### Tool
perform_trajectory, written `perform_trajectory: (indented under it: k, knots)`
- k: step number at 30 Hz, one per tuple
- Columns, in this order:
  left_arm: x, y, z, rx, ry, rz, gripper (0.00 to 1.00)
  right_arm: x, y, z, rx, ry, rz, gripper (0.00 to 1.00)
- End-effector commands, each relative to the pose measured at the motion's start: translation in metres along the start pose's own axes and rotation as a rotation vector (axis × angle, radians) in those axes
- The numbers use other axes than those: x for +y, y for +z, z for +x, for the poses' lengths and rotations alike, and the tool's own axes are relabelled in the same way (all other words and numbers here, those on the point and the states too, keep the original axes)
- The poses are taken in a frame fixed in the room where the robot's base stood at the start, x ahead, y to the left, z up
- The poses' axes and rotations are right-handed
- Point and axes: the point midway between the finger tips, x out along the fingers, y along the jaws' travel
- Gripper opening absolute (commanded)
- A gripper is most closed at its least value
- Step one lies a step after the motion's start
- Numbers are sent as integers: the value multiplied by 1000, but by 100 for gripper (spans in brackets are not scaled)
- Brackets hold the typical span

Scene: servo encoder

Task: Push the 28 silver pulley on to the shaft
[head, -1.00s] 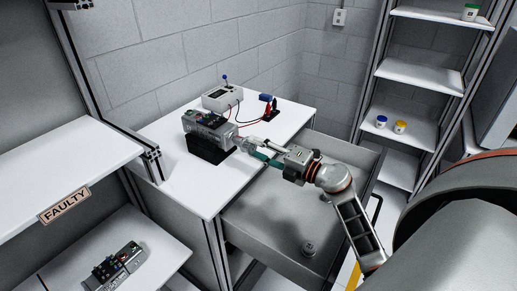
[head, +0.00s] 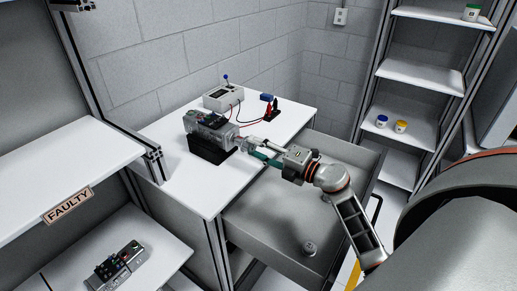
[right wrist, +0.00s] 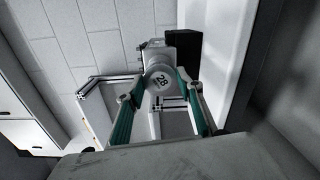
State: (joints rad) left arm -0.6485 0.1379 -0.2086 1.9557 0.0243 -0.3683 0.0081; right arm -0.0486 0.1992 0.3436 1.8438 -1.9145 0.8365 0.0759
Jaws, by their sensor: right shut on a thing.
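The silver pulley marked 28 (right wrist: 161,79) is between the green-padded fingers of my right gripper (right wrist: 158,92), with its numbered face toward the wrist camera. In the head view, my right gripper (head: 252,149) reaches in from the right and is shut on the pulley at the servo's end. The servo unit (head: 208,129) sits on a black stand (head: 207,149) on the white tabletop. In the right wrist view, the pulley covers the servo's end, so the shaft is hidden. I cannot tell how far the pulley is on it. My left gripper is not in view.
A grey box with a blue-tipped lever (head: 223,98) and red and black leads stands behind the servo. An open drawer (head: 262,213) lies below my right arm, with a small silver round part (head: 309,247) inside. Another servo unit (head: 117,266) lies on the lower left shelf.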

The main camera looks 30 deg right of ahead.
Motion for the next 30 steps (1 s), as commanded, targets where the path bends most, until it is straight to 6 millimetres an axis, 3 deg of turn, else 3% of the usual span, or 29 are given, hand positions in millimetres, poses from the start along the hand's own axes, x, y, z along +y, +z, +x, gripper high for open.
perform_trajectory:
  k: [13, 14, 15, 30]
  knots:
    - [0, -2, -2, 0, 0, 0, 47, 0, 0, 4, 1, 0, 1, 9]
    - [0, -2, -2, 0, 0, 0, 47, 0, 0, 4, 1, 0, 1, 44]
    - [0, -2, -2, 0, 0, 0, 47, 0, 0, 4, 1, 0, 1, 54]
    - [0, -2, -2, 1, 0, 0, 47, 0, 0, 4, 0, 0, 0, 53]
